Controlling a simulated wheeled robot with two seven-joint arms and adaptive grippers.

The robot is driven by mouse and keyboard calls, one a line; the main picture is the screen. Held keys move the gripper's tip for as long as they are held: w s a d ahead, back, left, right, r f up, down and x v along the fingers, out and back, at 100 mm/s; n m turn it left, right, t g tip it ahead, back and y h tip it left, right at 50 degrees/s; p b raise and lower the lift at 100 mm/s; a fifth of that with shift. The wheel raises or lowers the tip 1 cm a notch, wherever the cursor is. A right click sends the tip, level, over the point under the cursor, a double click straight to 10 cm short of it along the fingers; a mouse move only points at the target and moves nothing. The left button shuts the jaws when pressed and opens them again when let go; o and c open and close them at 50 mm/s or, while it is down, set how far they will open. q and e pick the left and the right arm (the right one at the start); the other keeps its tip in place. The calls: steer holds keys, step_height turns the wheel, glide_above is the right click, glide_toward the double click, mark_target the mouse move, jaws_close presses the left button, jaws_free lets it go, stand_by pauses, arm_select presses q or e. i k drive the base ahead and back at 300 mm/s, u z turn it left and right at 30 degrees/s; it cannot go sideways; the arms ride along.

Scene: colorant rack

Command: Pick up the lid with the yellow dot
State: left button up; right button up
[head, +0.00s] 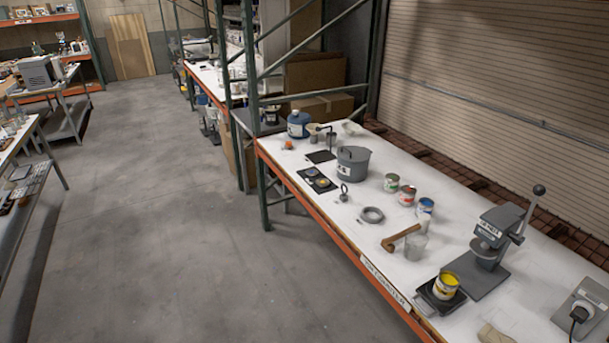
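Two small round pieces, which look like lids, lie on a dark mat (330,188) near the front edge of the white bench, left of the grey pot. An open can of yellow paint (446,286) stands on a black scale (430,297) at the bench's near end. Neither of my grippers is in view.
The concrete floor (160,220) left is clear.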

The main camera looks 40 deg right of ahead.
mark_target(321, 181)
steer(key=z, duration=0.15)
steer(key=i, duration=1.75)
steer(key=z, duration=0.4)
